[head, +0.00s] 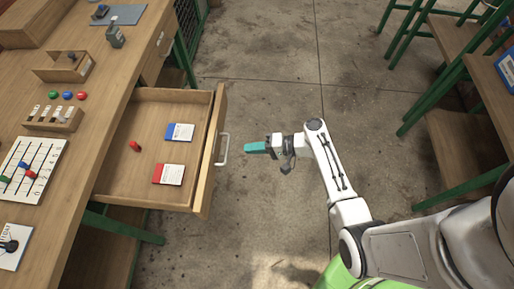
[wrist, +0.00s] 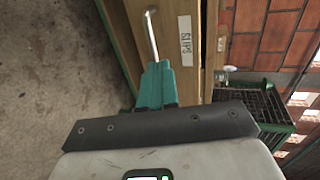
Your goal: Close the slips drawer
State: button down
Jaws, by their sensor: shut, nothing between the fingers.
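The slips drawer (head: 118,183) is pulled out from the wooden desk in the head view. Inside lie a blue-topped pad, a red-topped pad and a small red object. Its front panel carries a pale bar handle (head: 222,149). In the wrist view the drawer front (wrist: 182,90) has a white label reading SLIPS (wrist: 186,41) and the metal handle (wrist: 151,36). My gripper (head: 247,147) has teal fingers, shut and empty. It is to the right of the handle, with a small gap in the head view. In the wrist view the fingertips (wrist: 160,66) appear close to the handle's end; contact cannot be told.
The desk top (head: 75,130) holds a slotted holder (head: 53,118), a board with sliding beads (head: 30,170) and a small wooden tray (head: 64,66). A green-framed bench (head: 455,140) stands at the right. The concrete floor (head: 270,85) between them is clear.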

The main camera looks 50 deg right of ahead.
aim_at(131, 143)
jog(key=x, duration=0.3)
jog(key=b+x, duration=0.1)
jog(key=x, duration=0.2)
jog(key=r+x, duration=0.1)
jog(key=x, duration=0.2)
jog(key=shift+w+a, duration=0.25)
jog(key=shift+b, duration=0.3)
jog(key=shift+w+a, duration=0.15)
jog(key=shift+w, duration=0.05)
jog(key=w+a+b, duration=0.5)
jog(key=w+a, duration=0.1)
jog(key=w, duration=0.3)
jog(key=w+a+b, duration=0.6)
jog(key=w+a, duration=0.1)
jog(key=w, duration=0.2)
jog(key=w+a+b, duration=0.6)
jog(key=w, duration=0.3)
jog(key=shift+a+f, duration=0.2)
jog(key=shift+a, duration=0.1)
jog(key=shift+w+a+r+b, duration=0.15)
jog(key=shift+w+a+b, duration=0.1)
jog(key=shift+w+b, duration=0.2)
jog(key=shift+r, duration=0.15)
jog(key=shift+a+r, duration=0.1)
jog(key=shift+r, duration=0.05)
